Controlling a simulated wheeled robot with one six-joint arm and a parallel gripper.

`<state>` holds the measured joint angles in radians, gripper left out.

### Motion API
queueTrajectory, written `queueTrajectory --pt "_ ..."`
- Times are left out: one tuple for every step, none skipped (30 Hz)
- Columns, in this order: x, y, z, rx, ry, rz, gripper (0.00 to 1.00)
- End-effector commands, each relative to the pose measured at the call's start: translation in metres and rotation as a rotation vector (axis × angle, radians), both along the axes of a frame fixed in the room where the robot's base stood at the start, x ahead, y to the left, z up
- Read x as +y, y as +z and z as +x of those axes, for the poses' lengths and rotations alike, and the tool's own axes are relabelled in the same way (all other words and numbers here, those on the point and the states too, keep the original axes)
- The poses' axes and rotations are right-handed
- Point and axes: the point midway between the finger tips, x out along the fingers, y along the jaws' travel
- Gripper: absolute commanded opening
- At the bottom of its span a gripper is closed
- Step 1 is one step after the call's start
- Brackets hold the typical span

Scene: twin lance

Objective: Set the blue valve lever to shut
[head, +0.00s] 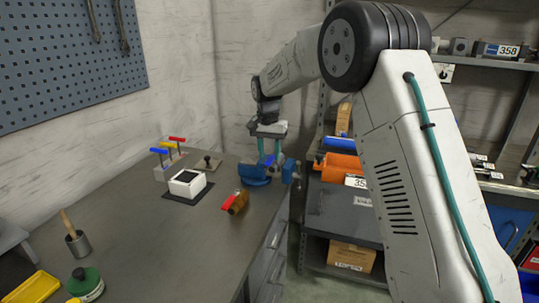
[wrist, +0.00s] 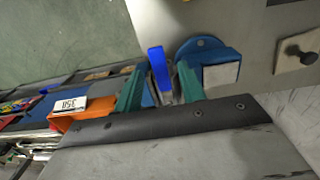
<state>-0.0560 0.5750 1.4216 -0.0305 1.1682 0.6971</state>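The blue valve lever (wrist: 159,68) shows in the wrist view as an upright bright blue bar with a grey metal part beside its lower end. In the head view a small blue piece of it (head: 269,161) shows under my gripper (head: 269,152). My gripper points down at the far right corner of the bench, its two teal fingers apart. In the wrist view the lever lies between the fingers of my gripper (wrist: 159,88), with gaps showing. I cannot tell whether a finger touches it. The valve body is mostly hidden.
A blue vise-like fixture (head: 254,175) stands close beside the lever. A red-handled valve (head: 236,202), a white box (head: 187,184) and several coloured T-handles (head: 166,150) stand on the bench (head: 155,235). A shelf with an orange part (head: 339,166) is to the right.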

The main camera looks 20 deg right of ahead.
Motion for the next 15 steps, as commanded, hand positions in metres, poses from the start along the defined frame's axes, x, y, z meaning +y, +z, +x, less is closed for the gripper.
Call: queueTrajectory --pt "-0.0002 -0.0046 -0.0003 0.000 0.000 0.000 0.40" --pt "-0.0003 -0.0065 -0.0003 0.000 0.000 0.000 0.40" --pt "-0.0004 -0.0085 -0.0005 0.000 0.000 0.000 0.40" --pt "-0.0004 -0.0095 -0.0005 0.000 0.000 0.000 0.40" --pt "-0.0005 -0.0103 -0.0006 0.000 0.000 0.000 0.40" --pt "-0.0004 -0.0107 -0.0006 0.000 0.000 0.000 0.40" --pt "-0.0004 -0.0109 -0.0006 0.000 0.000 0.000 0.40" --pt "-0.0004 -0.0109 -0.0006 0.000 0.000 0.000 0.40" --pt "-0.0004 -0.0108 -0.0006 0.000 0.000 0.000 0.40" --pt "-0.0004 -0.0107 -0.0006 0.000 0.000 0.000 0.40" --pt "-0.0004 -0.0107 -0.0006 0.000 0.000 0.000 0.40" --pt "-0.0004 -0.0107 -0.0006 0.000 0.000 0.000 0.37" --pt "-0.0004 -0.0107 -0.0006 0.000 0.000 0.000 0.29" --pt "-0.0004 -0.0106 -0.0006 0.000 0.000 0.000 0.21" --pt "-0.0004 -0.0106 -0.0006 0.000 0.000 0.000 0.09"
